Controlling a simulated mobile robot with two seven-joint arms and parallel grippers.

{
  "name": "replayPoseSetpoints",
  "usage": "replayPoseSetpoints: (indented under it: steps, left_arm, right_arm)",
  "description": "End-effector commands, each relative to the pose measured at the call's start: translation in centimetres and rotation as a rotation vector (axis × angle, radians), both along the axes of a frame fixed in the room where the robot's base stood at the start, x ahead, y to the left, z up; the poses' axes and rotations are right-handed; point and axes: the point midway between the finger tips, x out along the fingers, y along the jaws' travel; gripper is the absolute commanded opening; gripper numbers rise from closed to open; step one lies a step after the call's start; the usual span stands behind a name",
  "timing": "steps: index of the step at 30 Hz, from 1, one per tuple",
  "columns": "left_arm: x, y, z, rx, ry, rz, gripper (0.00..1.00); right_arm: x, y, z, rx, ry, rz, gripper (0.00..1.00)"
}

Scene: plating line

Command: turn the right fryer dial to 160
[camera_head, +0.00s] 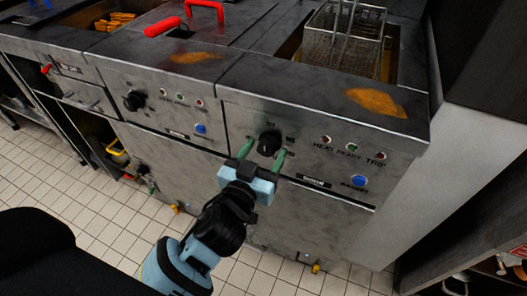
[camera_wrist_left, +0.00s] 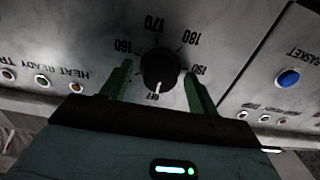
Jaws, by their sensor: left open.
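The right fryer dial (camera_head: 269,142) is a round black knob on the front panel of the right fryer. In the left wrist view the dial (camera_wrist_left: 159,68) shows a white pointer mark at the printed OFF. In the wrist view the fingers (camera_wrist_left: 158,72) flank the knob with visible gaps. Whether the fingertips touch the panel is unclear. My right gripper is not in view.
Another black dial (camera_head: 133,100) is on the left fryer panel. A blue basket button (camera_head: 359,181) and small indicator lights sit right of the right dial. A wire fry basket (camera_head: 343,40) stands above. The tiled floor (camera_head: 90,205) is open in front.

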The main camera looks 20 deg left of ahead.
Motion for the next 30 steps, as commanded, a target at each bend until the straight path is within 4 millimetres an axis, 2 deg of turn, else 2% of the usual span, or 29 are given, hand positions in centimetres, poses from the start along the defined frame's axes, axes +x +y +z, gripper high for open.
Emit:
replayPoseSetpoints:
  steps: [7,18,30]
  left_arm:
    - [0.07,0.00,0.00,0.000,0.000,0.000,0.60]
    - [0.06,-0.01,0.01,0.000,0.000,0.000,0.15]
    - [0.07,-0.01,0.16,0.067,-0.003,0.000,0.15]
  right_arm:
    - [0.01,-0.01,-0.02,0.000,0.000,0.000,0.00]
    - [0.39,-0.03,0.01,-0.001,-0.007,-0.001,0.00]
    - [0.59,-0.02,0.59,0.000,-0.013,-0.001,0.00]
